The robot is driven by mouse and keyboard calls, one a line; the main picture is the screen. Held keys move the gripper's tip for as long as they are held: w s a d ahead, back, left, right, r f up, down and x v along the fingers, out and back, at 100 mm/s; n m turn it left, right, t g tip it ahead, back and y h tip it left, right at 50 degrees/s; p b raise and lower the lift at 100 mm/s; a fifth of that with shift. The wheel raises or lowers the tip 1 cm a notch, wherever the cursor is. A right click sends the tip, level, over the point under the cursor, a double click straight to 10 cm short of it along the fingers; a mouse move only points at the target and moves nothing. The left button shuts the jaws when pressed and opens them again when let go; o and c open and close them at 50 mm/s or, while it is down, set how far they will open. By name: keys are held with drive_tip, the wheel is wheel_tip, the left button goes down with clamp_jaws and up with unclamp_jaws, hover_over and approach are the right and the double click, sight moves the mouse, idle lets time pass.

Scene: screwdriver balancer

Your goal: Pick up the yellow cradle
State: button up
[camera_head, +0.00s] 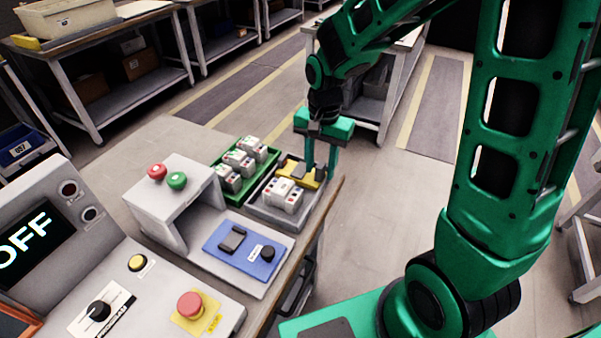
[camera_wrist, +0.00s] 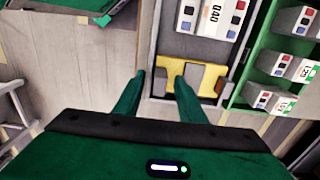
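The yellow cradle (camera_head: 312,182) lies at the far right end of a grey tray (camera_head: 262,215), near the table's right edge. In the wrist view the cradle (camera_wrist: 209,82) shows yellow with a brownish-grey block in its middle. Whether a finger touches the cradle cannot be told.
White labelled modules (camera_head: 283,194) share the grey tray. A green tray (camera_head: 228,190) of similar modules stands left of it. A blue panel (camera_head: 245,248) and a grey stand (camera_head: 170,195) with red and green buttons are nearer. Open floor lies right of the table.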

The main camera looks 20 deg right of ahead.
clamp_jaws()
